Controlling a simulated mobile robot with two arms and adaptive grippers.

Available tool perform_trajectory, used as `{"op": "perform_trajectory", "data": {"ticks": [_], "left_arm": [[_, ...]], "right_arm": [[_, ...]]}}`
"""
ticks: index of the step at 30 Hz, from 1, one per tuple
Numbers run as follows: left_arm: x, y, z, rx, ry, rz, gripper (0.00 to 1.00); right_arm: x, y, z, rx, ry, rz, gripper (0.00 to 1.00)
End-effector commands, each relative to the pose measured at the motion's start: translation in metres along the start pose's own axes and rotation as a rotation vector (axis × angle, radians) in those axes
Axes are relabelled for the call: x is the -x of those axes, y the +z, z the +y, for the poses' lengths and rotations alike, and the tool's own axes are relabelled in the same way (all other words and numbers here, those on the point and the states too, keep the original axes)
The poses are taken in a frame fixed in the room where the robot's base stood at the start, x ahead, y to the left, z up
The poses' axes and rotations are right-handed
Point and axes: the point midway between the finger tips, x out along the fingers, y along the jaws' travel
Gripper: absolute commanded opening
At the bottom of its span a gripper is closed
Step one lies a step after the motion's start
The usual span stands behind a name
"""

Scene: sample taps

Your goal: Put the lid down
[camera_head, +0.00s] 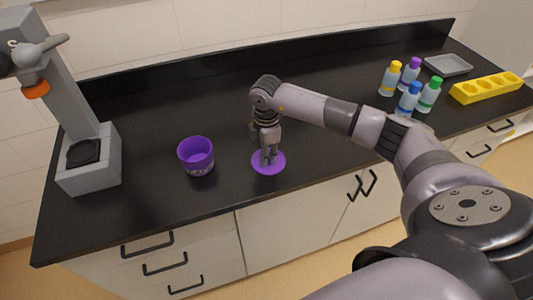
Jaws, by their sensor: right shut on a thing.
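The purple round lid (279,166) is low at the counter's front part, to the right of the purple pot. My right gripper (268,160) points down over the lid's middle and is shut on it. I cannot tell whether the lid touches the counter or hangs just above it. The purple pot (197,157) stands upright and open at the top, with a marking on its front. My left gripper is not in view.
A grey tap stand (88,160) with an orange nozzle is at the left. Several capped bottles (409,99), a yellow holed rack (486,88) and a grey tray (447,65) are at the right. The black counter (165,110) is clear behind the pot.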

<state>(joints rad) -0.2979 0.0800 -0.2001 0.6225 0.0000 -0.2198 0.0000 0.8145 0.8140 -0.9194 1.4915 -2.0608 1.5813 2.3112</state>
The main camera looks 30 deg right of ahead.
Motion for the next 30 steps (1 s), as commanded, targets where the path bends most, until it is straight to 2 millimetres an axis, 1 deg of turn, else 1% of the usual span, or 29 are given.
{"op": "perform_trajectory", "data": {"ticks": [1,2,11,19,21,23,26,30], "left_arm": [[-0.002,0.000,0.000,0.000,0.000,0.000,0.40],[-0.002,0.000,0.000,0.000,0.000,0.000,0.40],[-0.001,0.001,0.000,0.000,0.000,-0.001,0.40],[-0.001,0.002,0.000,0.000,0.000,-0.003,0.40],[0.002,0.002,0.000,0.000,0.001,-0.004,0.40],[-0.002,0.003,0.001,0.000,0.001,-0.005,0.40],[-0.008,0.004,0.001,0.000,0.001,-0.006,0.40],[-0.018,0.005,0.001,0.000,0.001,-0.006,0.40]], "right_arm": [[-0.003,0.000,0.000,0.000,0.000,0.000,0.00],[-0.003,0.000,0.000,0.000,0.000,0.000,0.19],[-0.002,0.000,0.000,0.000,-0.001,0.000,0.38],[-0.002,0.000,0.000,0.000,-0.001,0.000,0.38],[0.002,0.000,0.000,0.000,0.000,0.000,0.38],[0.005,0.000,0.001,0.000,0.002,0.001,0.38],[0.019,0.000,0.001,0.000,0.004,0.001,0.38],[0.049,0.000,0.002,0.001,0.007,0.001,0.38]]}}
